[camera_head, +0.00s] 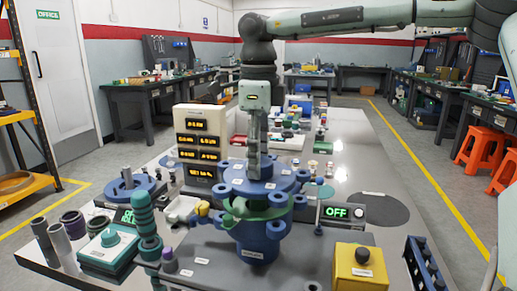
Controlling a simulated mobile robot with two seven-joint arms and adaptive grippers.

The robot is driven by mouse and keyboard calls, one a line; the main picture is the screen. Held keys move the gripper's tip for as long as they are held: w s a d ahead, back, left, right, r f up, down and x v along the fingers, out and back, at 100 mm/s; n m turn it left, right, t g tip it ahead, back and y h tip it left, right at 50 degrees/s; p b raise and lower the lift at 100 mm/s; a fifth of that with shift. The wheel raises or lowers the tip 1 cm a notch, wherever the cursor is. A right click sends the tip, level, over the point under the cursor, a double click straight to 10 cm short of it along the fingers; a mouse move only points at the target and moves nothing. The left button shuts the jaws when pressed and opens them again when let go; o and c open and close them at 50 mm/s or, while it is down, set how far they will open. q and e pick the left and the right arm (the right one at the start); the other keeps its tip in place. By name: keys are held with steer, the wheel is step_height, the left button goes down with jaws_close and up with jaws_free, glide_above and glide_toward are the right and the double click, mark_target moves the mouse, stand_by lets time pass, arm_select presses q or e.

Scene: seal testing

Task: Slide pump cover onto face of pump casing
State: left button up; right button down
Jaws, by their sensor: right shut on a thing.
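My right gripper (256,174) points straight down at the middle of the table, its arm coming in from the upper right. It is shut on the blue round pump cover (286,183), whose grip point is partly hidden by the fingers. The cover is directly above the blue pump casing (262,239), which stands upright on a grey base at the front. Green parts show between the two. I cannot tell whether the cover touches the casing. My left gripper is not in view.
A beige panel of lit displays (199,145) stands left behind the pump. A teal stacked column (147,228) is close on the left. A box reading OFF (341,213) and a yellow button box (360,268) are to the right. The table's right side is fairly clear.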

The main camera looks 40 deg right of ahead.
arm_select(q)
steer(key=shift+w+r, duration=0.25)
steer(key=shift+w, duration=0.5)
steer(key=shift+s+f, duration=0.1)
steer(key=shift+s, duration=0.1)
arm_select(e)
steer(key=shift+a, duration=0.15)
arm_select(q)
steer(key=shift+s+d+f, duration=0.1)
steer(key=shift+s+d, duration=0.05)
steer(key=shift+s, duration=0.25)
arm_select(e)
steer(key=shift+f, duration=0.15)
arm_select(q)
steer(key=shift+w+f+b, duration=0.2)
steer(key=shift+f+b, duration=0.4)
steer(key=shift+b, duration=0.05)
arm_select(e)
steer(key=shift+w+f, duration=0.1)
steer(key=shift+f, duration=0.65)
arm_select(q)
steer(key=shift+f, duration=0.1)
arm_select(e)
steer(key=shift+f, duration=0.15)
arm_select(q)
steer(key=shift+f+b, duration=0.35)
steer(key=shift+b, duration=0.1)
arm_select(e)
steer(key=shift+f, duration=0.45)
